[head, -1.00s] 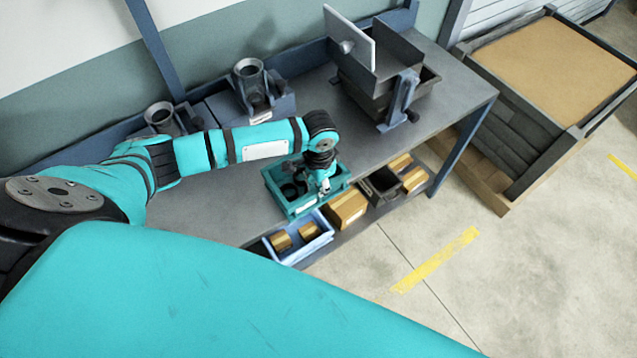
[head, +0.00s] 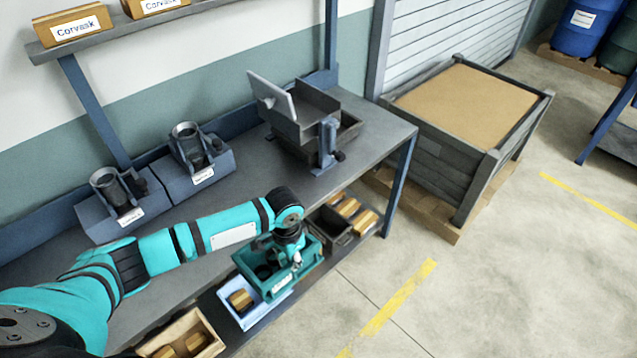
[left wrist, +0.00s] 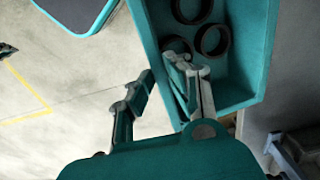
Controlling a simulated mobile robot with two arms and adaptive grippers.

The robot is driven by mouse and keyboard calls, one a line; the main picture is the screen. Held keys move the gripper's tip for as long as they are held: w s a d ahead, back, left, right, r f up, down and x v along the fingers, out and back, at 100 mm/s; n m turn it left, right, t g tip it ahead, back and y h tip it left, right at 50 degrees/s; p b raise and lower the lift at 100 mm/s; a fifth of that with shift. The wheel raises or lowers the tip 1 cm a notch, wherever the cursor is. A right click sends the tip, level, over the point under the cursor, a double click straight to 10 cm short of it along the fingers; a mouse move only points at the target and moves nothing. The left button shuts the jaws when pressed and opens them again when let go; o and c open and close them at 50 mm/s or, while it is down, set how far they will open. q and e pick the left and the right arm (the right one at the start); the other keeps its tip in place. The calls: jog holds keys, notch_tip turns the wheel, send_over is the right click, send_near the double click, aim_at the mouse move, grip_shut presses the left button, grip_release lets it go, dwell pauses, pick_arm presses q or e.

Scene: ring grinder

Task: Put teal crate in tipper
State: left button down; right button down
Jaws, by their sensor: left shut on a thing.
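The teal crate (head: 246,274) is held in the air at the bench's front edge in the head view, above the lower-shelf boxes. My left gripper (head: 294,262) is shut on its wall. In the left wrist view the crate (left wrist: 255,70) holds several dark rings (left wrist: 213,40); one finger of my left gripper (left wrist: 163,92) is inside the wall and the other outside. The grey tipper (head: 318,105), with an upright plate and a side handle, stands on the bench, up and right of the crate. My right gripper is in neither view.
Two grey-blue fixtures (head: 203,168) stand at the back of the bench (head: 225,225). A blue bin (head: 250,313) and other boxes sit on the lower shelf. A large sand-filled box (head: 470,100) stands right of the bench. The bench between crate and tipper is clear.

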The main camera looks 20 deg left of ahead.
pick_arm(q)
jog(key=shift+w, duration=0.1)
jog(key=shift+w+d+r+b, duration=0.2)
jog(key=shift+r+b, duration=0.05)
jog(key=shift+b, duration=0.15)
notch_tip(320, 180, up, 5)
jog(key=d+n+b, duration=0.2)
jog(key=d+b, duration=0.1)
jog(key=b, duration=0.4)
jog(key=s+a+r+n+b, duration=0.1)
jog(key=s+r+n+b, duration=0.2)
jog(key=s+b, duration=0.3)
jog(key=s+r, duration=0.1)
jog(key=s, duration=0.3)
jog(key=shift+n+b, duration=0.3)
jog(key=shift+b, duration=0.05)
jog(key=shift+a+r, duration=0.1)
jog(key=shift+r, duration=0.05)
